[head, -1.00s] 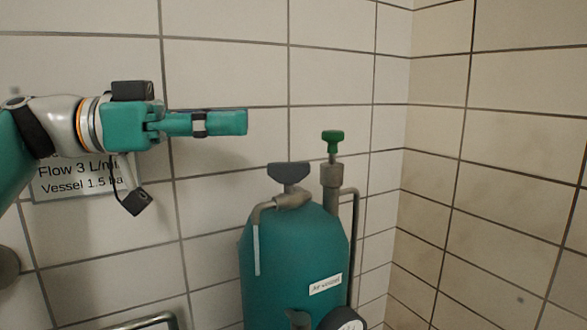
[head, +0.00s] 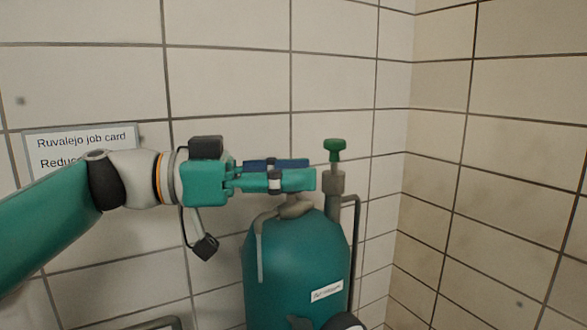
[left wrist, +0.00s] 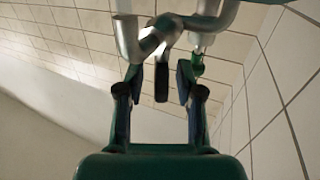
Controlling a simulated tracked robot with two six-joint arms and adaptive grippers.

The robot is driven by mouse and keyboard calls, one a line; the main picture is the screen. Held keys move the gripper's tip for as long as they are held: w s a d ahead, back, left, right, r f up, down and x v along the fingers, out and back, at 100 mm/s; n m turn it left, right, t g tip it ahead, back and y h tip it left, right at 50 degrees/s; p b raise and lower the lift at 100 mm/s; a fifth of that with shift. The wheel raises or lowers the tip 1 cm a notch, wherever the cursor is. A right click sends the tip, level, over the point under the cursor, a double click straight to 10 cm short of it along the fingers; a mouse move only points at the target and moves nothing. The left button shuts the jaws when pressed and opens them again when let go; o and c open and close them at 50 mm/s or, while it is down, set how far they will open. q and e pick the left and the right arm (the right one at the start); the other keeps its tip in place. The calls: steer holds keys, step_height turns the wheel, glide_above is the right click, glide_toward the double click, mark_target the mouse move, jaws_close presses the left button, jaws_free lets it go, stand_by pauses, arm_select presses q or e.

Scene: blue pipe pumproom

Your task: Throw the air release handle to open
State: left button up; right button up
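The teal air vessel (head: 295,262) stands near the corner with a bent grey outlet pipe (head: 262,240) on top. The dark grey handle above that pipe, apparently the air release, is hidden by my gripper in the head view. In the left wrist view the dark handle (left wrist: 161,82) shows between my fingers, with a gap on each side. My left gripper (head: 290,172) is open at the vessel's top; its fingertips also show in the left wrist view (left wrist: 159,76). A green knob (head: 334,150) stands upright to the right, clear of the fingers. My right gripper is not in view.
A thin pipe (head: 356,245) runs down the vessel's right side. A gauge (head: 343,321) shows partly at the bottom edge. A job card (head: 80,140) hangs on the tiled wall at left, partly behind my arm. The space right of the vessel is clear.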

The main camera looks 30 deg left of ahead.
arm_select(q)
jaws_close()
steer(key=t+b, duration=0.1)
steer(key=n+y+b, duration=0.1)
steer(key=b, duration=0.1)
steer(key=shift+s+f+t, duration=0.1)
steer(key=shift+f+t, duration=0.25)
steer(key=shift+t, duration=0.05)
steer(key=shift+d+r+n+t+y+b, duration=0.1)
steer(key=shift+n+t+y+b, duration=0.3)
steer(key=shift+n+y, duration=0.25)
steer(key=shift+r+n+t+y, duration=0.15)
steer(key=shift+n+t+y, duration=0.25)
steer(key=shift+y, duration=0.15)
steer(key=shift+r+n+t+y+p, duration=0.15)
steer(key=shift+n+t+y+p, duration=0.3)
steer(key=shift+n+y, duration=0.25)
steer(key=shift+n+t+y, duration=0.25)
steer(key=shift+t+y, duration=0.1)
steer(key=shift+y, duration=0.25)
